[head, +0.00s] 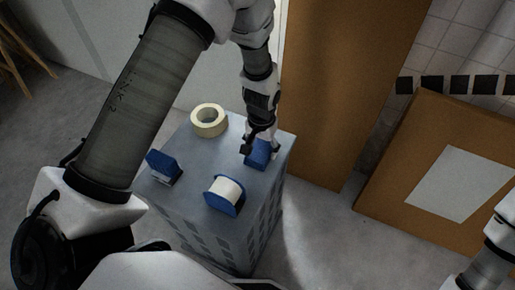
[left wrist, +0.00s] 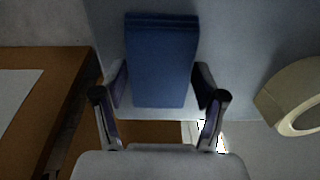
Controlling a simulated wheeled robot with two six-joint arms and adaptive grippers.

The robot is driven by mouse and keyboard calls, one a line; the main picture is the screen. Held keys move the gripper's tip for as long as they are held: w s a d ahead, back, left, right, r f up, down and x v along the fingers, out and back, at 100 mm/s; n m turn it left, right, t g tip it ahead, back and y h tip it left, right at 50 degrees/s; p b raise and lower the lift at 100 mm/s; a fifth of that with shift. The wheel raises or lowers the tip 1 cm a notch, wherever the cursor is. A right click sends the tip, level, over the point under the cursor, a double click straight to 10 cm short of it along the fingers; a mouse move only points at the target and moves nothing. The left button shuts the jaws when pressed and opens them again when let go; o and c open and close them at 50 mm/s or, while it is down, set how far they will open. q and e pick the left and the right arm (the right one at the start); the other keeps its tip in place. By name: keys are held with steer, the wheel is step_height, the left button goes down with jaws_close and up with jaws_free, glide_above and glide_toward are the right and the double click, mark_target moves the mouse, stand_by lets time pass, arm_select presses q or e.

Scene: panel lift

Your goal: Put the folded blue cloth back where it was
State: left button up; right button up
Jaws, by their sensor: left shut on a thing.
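The folded blue cloth (head: 257,154) is at the far right part of the grey crate's top (head: 190,150). My left gripper (head: 261,141) comes down on it from above and is shut on it. In the left wrist view, the cloth (left wrist: 161,62) stands between the two fingers of my left gripper (left wrist: 160,88), one on each side. I cannot tell whether the cloth's underside touches the crate. Part of my right arm shows at the lower right of the head view, but its gripper is out of the picture.
A cream tape roll (head: 208,120), a blue object (head: 164,166) and a blue holder with a white roll (head: 225,195) stand on the crate. A tall brown panel (head: 345,85) is behind it. A brown board with a pale sheet (head: 455,183) leans at the right.

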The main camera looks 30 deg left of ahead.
mark_target(260, 149)
arm_select(q)
steer(key=shift+a, duration=0.2)
steer(key=o, duration=1.1)
steer(key=shift+r, duration=0.1)
step_height(260, 149, up, 12)
steer(key=p, duration=0.1)
steer(key=shift+p, duration=0.4)
steer(key=shift+r, duration=0.1)
